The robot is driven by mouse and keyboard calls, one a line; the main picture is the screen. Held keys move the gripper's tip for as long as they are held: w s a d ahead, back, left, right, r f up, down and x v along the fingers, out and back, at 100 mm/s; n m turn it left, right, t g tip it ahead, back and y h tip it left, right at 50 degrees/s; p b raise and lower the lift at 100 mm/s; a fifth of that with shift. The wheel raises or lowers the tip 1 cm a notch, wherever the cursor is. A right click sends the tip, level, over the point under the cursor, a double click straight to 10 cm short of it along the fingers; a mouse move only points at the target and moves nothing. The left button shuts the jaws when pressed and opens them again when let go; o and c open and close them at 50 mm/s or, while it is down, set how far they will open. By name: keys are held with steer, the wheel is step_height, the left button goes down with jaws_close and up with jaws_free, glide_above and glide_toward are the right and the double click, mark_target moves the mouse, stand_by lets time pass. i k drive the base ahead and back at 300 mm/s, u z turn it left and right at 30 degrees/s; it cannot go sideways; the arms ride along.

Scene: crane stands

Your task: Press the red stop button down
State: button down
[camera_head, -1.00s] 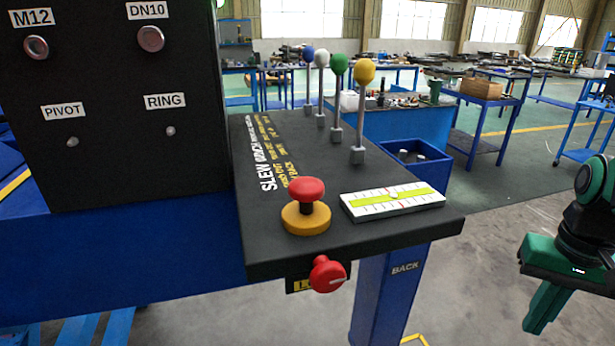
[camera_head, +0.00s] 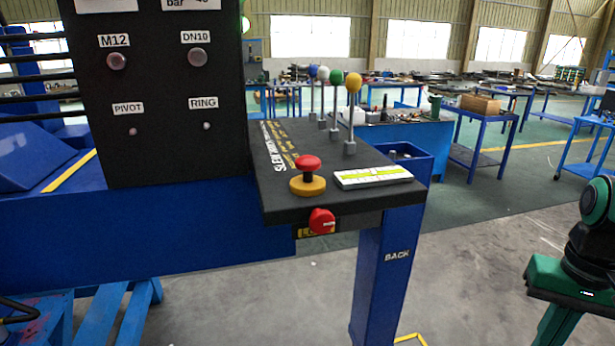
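The red stop button (camera_head: 307,163) is a mushroom knob on a dark stem, rising from a yellow round base (camera_head: 307,186). It stands raised on top of the black control console (camera_head: 285,213), near its front left corner. My gripper (camera_head: 556,325) is at the lower right, green, pointing down, well apart from the console and to its right. Its lower end is cut off by the picture's bottom edge, so its fingertips do not show.
A red rotary knob (camera_head: 321,221) sits on the console's front face. A white and yellow level gauge (camera_head: 373,177) lies right of the button. Several ball-topped levers (camera_head: 352,84) stand behind. A blue post (camera_head: 384,280) stands below. The floor between post and arm is clear.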

mark_target(306, 163)
steer(key=u, duration=0.2)
steer(key=i, duration=1.05)
steer(key=u, duration=0.15)
